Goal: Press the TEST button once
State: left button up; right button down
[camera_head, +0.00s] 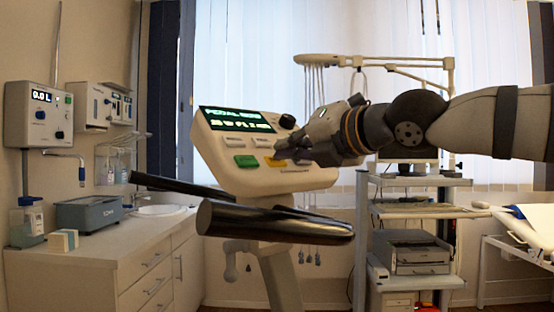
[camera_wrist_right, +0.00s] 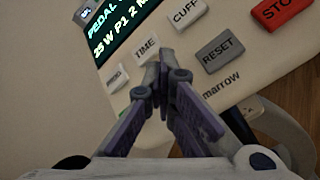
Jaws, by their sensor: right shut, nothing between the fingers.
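The console (camera_head: 215,150) of an exercise machine stands in the middle of the head view, with a lit screen, a green button (camera_head: 246,161), a yellow button (camera_head: 272,161) partly behind my gripper, and grey keys. In the right wrist view I read keys TIME (camera_wrist_right: 145,46), CUFF (camera_wrist_right: 186,13), RESET (camera_wrist_right: 219,51) and a red STOP (camera_wrist_right: 281,9). I cannot read TEST on any key. My right gripper (camera_head: 283,155) is shut and empty, its tips (camera_wrist_right: 160,72) over the panel below TIME; contact cannot be told. My left gripper is out of view.
Dark handlebars (camera_head: 276,221) stick out below the console. A counter (camera_head: 105,251) with devices stands left; a cart with a printer (camera_head: 411,251) stands right, and a bed edge (camera_head: 520,232) shows beyond.

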jog(key=shift+s+d+r, duration=0.25)
jog(key=shift+s+r, duration=0.1)
jog(key=shift+r, duration=0.2)
jog(key=shift+s+d+r, duration=0.35)
jog(key=shift+s+r, duration=0.05)
jog(key=shift+r, duration=0.25)
jog(key=shift+s+d+r, duration=0.3)
jog(key=shift+s+r, duration=0.05)
jog(key=shift+r, duration=0.35)
jog(key=shift+s+d+r, duration=0.35)
jog(key=shift+s+r, duration=0.05)
jog(key=shift+r, duration=0.25)
jog(key=s+d+r, duration=0.2)
jog(key=s+r, duration=0.1)
jog(key=r, duration=0.2)
jog(key=shift+s+d+r, duration=0.15)
jog(key=shift+d+r, duration=0.1)
jog(key=shift+d, duration=0.15)
